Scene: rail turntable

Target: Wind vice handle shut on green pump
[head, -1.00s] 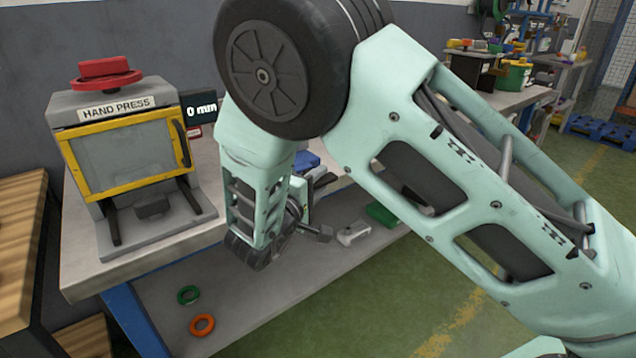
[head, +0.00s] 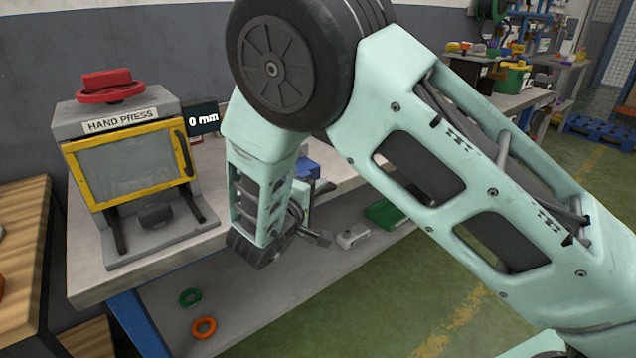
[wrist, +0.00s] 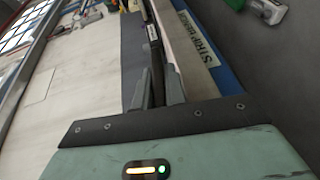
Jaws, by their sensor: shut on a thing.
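My gripper (wrist: 160,92) shows in the wrist view with its two grey fingers close together on a slim dark bar, which looks like the vice handle (wrist: 156,58). The bar runs up the picture from between the fingers. In the head view my arm hides most of the gripper and the vice; only a blue part (head: 308,168), perhaps of the vice, shows behind the wrist at the bench edge. I cannot make out the green pump or the vice jaws in either view.
A hand press (head: 122,160) reading 0 mm stands on the bench at left. Green (head: 190,298) and orange (head: 204,327) rings, a grey part (head: 352,236) and a green block (head: 384,214) lie on the lower shelf. Green floor is open at right.

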